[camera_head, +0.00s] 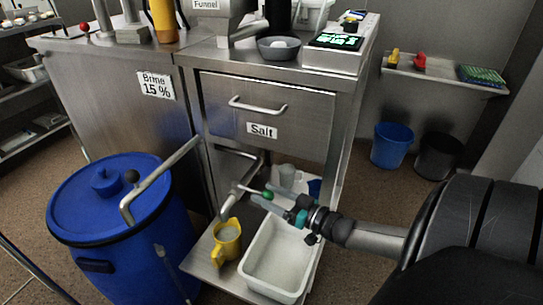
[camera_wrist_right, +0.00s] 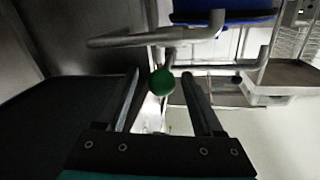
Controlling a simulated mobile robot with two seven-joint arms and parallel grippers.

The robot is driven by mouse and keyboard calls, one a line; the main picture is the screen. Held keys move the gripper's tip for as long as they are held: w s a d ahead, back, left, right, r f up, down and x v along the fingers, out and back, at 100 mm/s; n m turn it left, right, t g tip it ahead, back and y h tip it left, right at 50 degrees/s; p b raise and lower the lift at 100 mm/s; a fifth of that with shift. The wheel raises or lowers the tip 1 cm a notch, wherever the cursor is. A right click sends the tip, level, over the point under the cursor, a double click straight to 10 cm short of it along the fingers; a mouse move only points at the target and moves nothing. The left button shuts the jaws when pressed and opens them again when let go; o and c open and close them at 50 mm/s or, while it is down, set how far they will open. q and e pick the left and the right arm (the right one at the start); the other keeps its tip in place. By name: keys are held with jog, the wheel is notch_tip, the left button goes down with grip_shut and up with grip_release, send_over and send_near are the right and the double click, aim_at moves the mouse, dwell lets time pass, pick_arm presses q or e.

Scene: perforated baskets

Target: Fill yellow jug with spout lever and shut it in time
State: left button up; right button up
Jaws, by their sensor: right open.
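The yellow jug (camera_head: 227,243) stands upright on the low steel shelf, below the mouth of the metal spout (camera_head: 228,204). I cannot tell how full it is. The spout lever ends in a green ball knob (camera_head: 268,195). My right gripper (camera_head: 261,195) reaches in from the right and is open, with its fingers on either side of the knob. In the right wrist view the green knob (camera_wrist_right: 162,82) shows between the two finger ends, with a gap on each side. My left gripper is not in view.
A white tub (camera_head: 257,285) stands on the shelf right of the jug. A blue barrel (camera_head: 102,180) with a bent pipe stands at the left. The steel cabinet with the Salt drawer (camera_head: 262,108) rises behind. Blue (camera_head: 391,146) and black (camera_head: 437,156) bins stand at the back right.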

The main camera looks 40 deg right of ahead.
jog(key=shift+s+d+p, duration=0.1)
jog(key=shift+s+p, duration=0.2)
jog(key=shift+s, duration=0.3)
pick_arm(q)
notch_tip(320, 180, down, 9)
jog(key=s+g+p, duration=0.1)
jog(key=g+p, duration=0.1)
jog(key=p, duration=0.2)
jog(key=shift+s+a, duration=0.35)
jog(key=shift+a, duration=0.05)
pick_arm(e)
jog(key=s+d, duration=0.2)
jog(key=s, duration=1.1)
jog(key=shift+s+d, duration=0.4)
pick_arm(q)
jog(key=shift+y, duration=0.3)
